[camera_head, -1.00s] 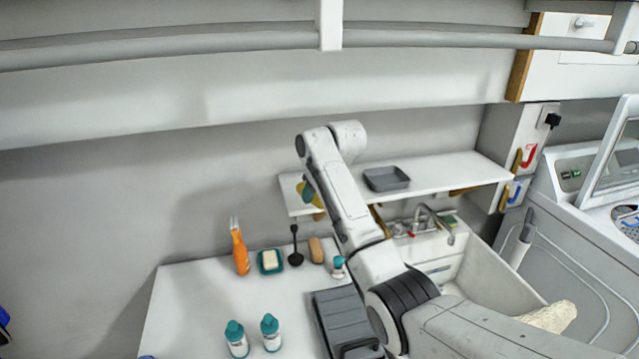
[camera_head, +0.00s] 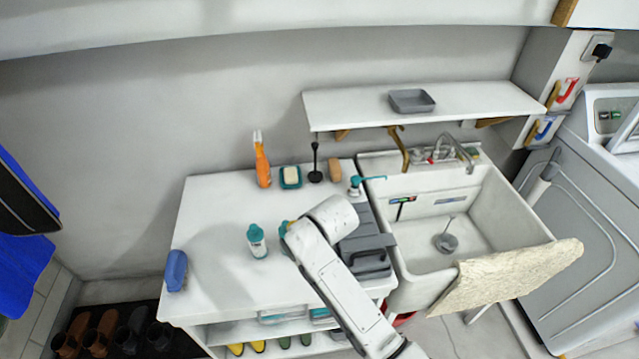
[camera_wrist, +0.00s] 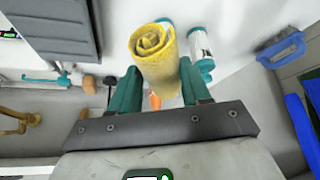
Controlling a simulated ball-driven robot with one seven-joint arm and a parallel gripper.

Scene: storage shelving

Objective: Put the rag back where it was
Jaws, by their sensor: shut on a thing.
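The rag is a yellow rolled-up cloth (camera_wrist: 153,52), seen end-on in the wrist view. The teal fingers of my gripper (camera_wrist: 160,84) are shut on it, one on each side. In the head view my gripper (camera_head: 287,230) is over the white worktop (camera_head: 215,215), beside a teal-capped bottle (camera_head: 257,241). The rag is mostly hidden there by my arm. I cannot tell whether the rag touches the worktop. The white wall shelf (camera_head: 345,105) is behind and above.
A grey tray (camera_head: 411,101) sits on the shelf. An orange spray bottle (camera_head: 262,166), a soap dish (camera_head: 290,177) and a black plunger (camera_head: 315,165) line the worktop's back. A blue brush (camera_head: 176,270) lies left. The sink (camera_head: 430,225) is right, with a cream cloth (camera_head: 510,275) over its front.

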